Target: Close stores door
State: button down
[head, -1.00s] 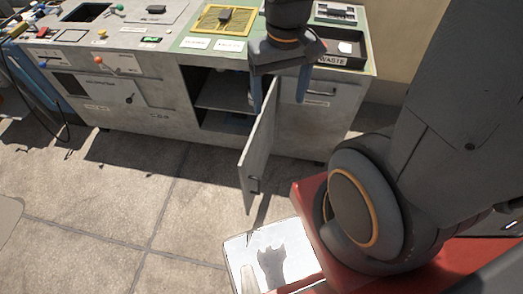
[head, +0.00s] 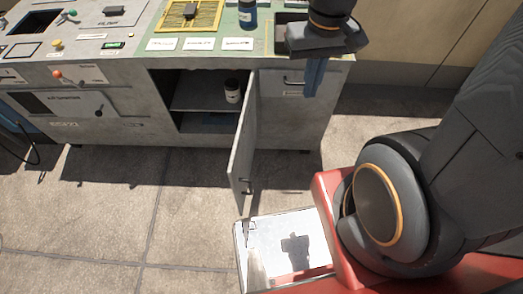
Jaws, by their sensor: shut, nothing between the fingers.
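The stores door (head: 242,150) is a grey panel hinged at the right side of an open cabinet compartment. It stands swung well out toward me, with a small dark handle (head: 248,186) low near its free edge. The open compartment (head: 200,92) shows a shelf with a dark, white-labelled jar (head: 232,91) on it. My gripper (head: 313,78) hangs to the right of the door, in front of the drawer front and apart from the door. Its blue fingers point down, shut and empty.
A drawer handle (head: 293,83) is partly behind my gripper. A white tray (head: 280,238) is at the bottom centre. The paved floor (head: 110,200) at left is clear.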

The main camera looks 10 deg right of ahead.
aim_at(240, 168)
jog(key=z, duration=0.95)
jog(key=k, duration=0.95)
jog(key=u, duration=1.15)
